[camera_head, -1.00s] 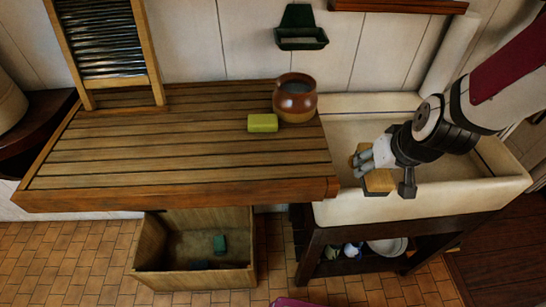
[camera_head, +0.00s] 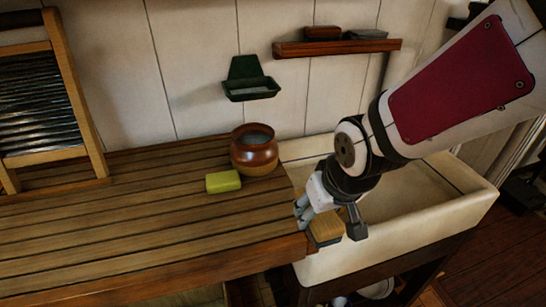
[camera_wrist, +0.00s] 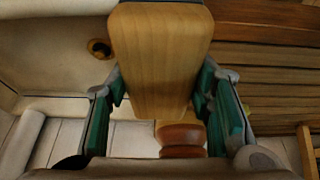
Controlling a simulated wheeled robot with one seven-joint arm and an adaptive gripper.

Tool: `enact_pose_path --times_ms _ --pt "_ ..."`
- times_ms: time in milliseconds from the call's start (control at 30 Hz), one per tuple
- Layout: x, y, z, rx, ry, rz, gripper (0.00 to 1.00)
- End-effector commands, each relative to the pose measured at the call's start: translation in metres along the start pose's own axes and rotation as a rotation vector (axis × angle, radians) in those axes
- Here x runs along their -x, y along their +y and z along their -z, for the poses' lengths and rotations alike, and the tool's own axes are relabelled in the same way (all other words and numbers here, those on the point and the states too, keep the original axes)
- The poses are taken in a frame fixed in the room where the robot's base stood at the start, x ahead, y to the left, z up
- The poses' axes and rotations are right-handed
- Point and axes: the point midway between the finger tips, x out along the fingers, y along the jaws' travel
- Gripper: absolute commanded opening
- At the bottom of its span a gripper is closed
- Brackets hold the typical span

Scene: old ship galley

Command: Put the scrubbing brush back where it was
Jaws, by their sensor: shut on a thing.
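The scrubbing brush (camera_head: 325,229), with a pale wooden back, is in my gripper (camera_head: 329,222). In the head view it shows in front of the sink's left front corner, beside the end of the slatted drainboard (camera_head: 120,228). In the wrist view the brush's smooth wooden back (camera_wrist: 160,55) lies between the green-padded fingers of my gripper (camera_wrist: 163,100), which are shut on it. The bristles are hard to make out. The brush appears held clear of the surfaces, though its exact height cannot be told.
A brown pot (camera_head: 255,158) and a yellow-green block (camera_head: 223,181) stand on the drainboard, near the white sink (camera_head: 430,205). A green wall dish (camera_head: 250,89) hangs above. A wall shelf (camera_head: 337,48) holds a brown object (camera_head: 322,32) and a grey one (camera_head: 365,34). A washboard (camera_head: 40,105) leans left.

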Motion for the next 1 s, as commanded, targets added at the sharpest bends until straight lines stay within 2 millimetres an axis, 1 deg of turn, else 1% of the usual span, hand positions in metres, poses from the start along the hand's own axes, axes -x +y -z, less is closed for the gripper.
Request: enact_pose_path --times_ms 33,267,567,800,900,1000 --pt "-0.003 -0.001 0.003 0.003 0.004 0.001 0.12" --pt "-0.005 -0.005 0.007 -0.003 0.002 0.0 0.12" --pt "-0.023 -0.029 0.04 0.0 -0.001 0.001 0.12" --pt "-0.041 -0.052 0.074 -0.001 0.0 0.001 0.12" --pt "-0.045 -0.057 0.082 -0.004 0.001 0.001 0.12" --pt "-0.049 -0.058 0.083 -0.003 0.0 0.0 0.12"
